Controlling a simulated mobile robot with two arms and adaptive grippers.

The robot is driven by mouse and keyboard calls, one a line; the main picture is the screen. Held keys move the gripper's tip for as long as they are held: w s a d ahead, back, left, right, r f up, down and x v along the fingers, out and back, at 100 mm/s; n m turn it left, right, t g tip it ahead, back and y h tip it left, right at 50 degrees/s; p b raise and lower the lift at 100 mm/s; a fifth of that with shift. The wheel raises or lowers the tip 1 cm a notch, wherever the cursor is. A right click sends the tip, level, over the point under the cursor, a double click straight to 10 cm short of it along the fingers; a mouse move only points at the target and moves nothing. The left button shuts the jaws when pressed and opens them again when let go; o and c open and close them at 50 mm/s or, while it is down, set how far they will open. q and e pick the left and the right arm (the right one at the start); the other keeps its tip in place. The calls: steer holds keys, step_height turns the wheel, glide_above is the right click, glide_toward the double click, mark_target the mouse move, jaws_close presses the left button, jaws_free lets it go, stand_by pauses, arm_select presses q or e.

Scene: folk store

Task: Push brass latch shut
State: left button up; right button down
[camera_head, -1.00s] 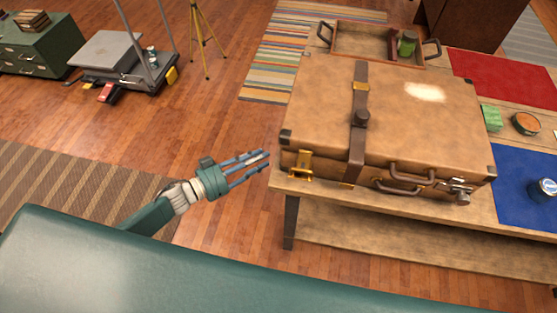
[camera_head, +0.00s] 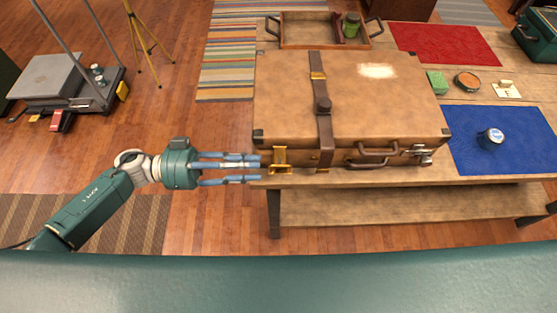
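A brown leather suitcase (camera_head: 385,104) lies flat with its lid down on a wooden table. Its brass latch (camera_head: 279,159) is on the front face near the left corner and looks as if it stands out from the case; its exact angle is hard to tell. A silver-coloured latch (camera_head: 421,154) is at the front right. My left gripper (camera_head: 260,168) points right, its fingertips just left of the brass latch, level with it. Its fingers are apart with nothing visible between them. Whether the fingertips touch the latch cannot be told. My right gripper is out of view.
The wooden table (camera_head: 468,169) also bears a wooden tray (camera_head: 298,31) behind the case, a red cloth (camera_head: 447,42) and a blue cloth (camera_head: 513,141) with a tin (camera_head: 491,138).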

mark_target(271, 166)
arm_select(q)
steer(key=d+p, duration=0.1)
steer(key=d, duration=0.5)
steer(key=shift+r+p, duration=0.15)
steer(key=shift+p, duration=0.2)
steer(key=shift+d, duration=0.6)
steer(key=shift+w, duration=0.1)
jaws_close()
